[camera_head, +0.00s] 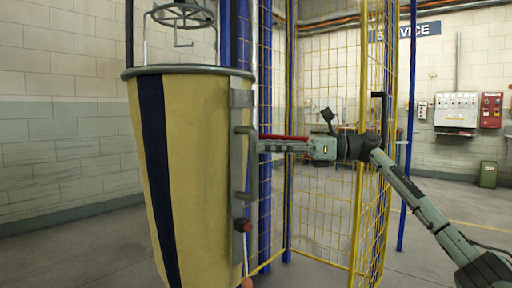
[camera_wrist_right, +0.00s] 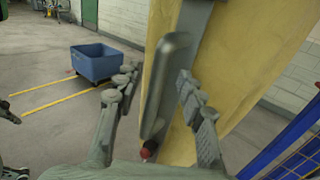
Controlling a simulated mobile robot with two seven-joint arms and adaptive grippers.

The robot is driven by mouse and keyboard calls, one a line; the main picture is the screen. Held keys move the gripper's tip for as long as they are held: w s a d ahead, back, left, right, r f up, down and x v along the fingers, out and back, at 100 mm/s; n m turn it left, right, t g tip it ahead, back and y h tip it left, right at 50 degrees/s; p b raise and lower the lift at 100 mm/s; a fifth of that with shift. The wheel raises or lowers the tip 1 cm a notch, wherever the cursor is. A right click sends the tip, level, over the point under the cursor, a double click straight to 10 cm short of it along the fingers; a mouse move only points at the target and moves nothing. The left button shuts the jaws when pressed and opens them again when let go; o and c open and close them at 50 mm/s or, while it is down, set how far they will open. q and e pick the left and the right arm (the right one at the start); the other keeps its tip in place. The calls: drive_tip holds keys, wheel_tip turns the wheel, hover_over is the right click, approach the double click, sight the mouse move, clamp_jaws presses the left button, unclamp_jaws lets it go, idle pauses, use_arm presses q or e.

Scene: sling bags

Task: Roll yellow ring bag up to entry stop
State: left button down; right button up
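The yellow ring bag (camera_head: 200,170) hangs upright at left of centre in the head view, with a grey metal ring (camera_head: 185,71) around its top and a dark blue stripe down its front. A grey plate with a bar handle (camera_head: 241,165) runs down its right side; the handle also shows in the wrist view (camera_wrist_right: 165,88). My right gripper (camera_head: 259,146) reaches in from the right at the handle. In the wrist view its fingers stand apart on both sides of the handle, with a visible gap on the left. My left gripper is out of view. I cannot make out the entry stop.
A yellow mesh fence (camera_head: 372,150) with blue posts (camera_head: 404,150) stands behind and right of the bag, close to my right arm. A hook frame (camera_head: 182,18) hangs above the bag. A blue tub (camera_wrist_right: 97,64) stands on open floor in the wrist view.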

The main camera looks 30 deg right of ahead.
drive_tip(key=v, duration=0.8)
drive_tip(key=shift+s+d, duration=0.2)
idle(0.9)
